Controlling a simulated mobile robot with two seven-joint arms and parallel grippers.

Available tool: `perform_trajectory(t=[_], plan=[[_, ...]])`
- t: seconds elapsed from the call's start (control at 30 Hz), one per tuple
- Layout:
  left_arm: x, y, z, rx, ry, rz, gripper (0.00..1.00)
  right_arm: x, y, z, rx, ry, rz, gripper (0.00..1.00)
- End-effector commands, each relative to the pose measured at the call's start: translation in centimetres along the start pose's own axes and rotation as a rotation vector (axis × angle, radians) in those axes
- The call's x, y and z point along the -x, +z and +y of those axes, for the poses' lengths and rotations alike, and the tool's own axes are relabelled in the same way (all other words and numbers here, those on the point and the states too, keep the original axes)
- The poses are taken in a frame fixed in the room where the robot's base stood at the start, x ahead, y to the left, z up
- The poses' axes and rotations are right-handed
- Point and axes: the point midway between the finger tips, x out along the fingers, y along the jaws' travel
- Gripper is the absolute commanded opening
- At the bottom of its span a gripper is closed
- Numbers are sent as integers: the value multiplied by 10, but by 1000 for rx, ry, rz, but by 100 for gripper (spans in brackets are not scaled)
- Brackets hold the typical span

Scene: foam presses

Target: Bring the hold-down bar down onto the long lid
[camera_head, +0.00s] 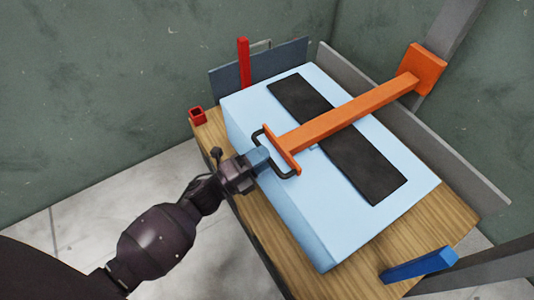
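The orange hold-down bar (345,115) runs from an orange block at the upper right across the long dark lid (345,150). The lid lies on a big light-blue foam block (300,208). The bar crosses over the lid; whether it touches it cannot be told from this angle. At the bar's near left end is a crosspiece with a black loop handle (284,173). My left gripper (261,158) is at this handle beside the block's left edge, its fingertips close together around the handle's outer side. My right gripper is not in view.
The block stands on a wooden table (345,282). A red post (243,62) and a grey panel (285,62) stand behind. A small red tube (197,115) is at the table's left corner, a blue bar (418,264) at lower right. A grey rail (440,145) runs along the right.

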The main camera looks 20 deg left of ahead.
Motion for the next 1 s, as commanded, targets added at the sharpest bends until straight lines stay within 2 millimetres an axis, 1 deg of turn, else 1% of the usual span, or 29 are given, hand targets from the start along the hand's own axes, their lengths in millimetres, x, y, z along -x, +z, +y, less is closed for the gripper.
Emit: perform_trajectory(t=[0.07,0.3,0.4,0.5,0.7,1.0], plan=[[14,1,-2,-2,1,-3,40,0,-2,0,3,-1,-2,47],[58,1,-2,-2,0,-2,40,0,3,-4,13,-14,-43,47],[72,1,-1,-3,1,-1,40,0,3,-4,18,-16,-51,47],[82,0,-1,-1,0,0,40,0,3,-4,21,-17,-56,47],[91,0,0,-1,1,-1,40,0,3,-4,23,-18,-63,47],[91,0,0,-1,1,-1,40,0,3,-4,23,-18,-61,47]])
